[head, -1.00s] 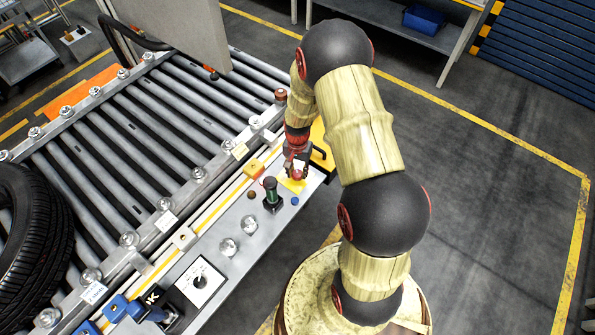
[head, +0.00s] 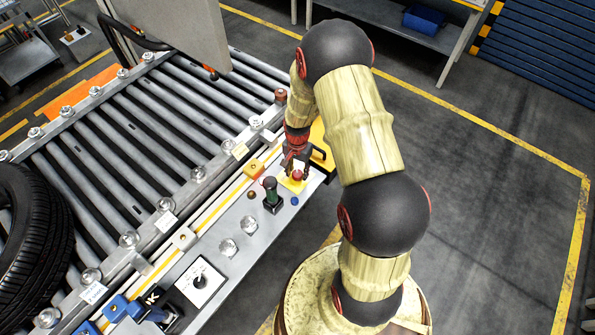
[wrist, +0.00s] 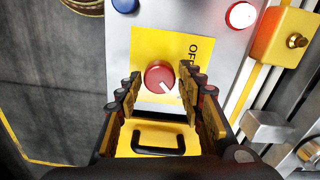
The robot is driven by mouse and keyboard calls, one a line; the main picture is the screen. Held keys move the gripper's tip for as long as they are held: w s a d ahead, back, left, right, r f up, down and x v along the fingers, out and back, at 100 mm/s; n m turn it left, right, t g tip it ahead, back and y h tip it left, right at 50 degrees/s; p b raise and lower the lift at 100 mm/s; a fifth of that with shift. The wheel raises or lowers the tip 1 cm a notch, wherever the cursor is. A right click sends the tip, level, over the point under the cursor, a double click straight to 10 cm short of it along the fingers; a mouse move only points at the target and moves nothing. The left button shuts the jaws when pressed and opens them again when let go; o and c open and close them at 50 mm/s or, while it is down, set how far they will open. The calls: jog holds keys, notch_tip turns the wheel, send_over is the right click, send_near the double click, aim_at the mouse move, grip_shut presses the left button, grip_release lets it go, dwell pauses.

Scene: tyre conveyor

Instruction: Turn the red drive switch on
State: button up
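The red drive switch (wrist: 159,77) is a round knob with a white mark pointing to the lower right in the wrist view. It sits on a yellow plate (wrist: 142,45) lettered OFF at the right. In the head view the red switch (head: 297,175) and yellow plate (head: 291,186) are at the far end of the grey control panel. My gripper (wrist: 159,80) is open, with one finger on each side of the knob and gaps visible between fingers and knob. In the head view my gripper (head: 297,168) is just over the switch.
A green-topped black control (head: 271,195) and a blue button (head: 295,201) stand close by. A red light (wrist: 241,15) glows beside the plate. A black handle (wrist: 158,137) is below the fingers in the wrist view. A tyre (head: 35,245) lies on the rollers.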

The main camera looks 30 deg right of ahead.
aim_at(297, 173)
jog(key=shift+o, duration=1.1)
notch_tip(297, 173, up, 12)
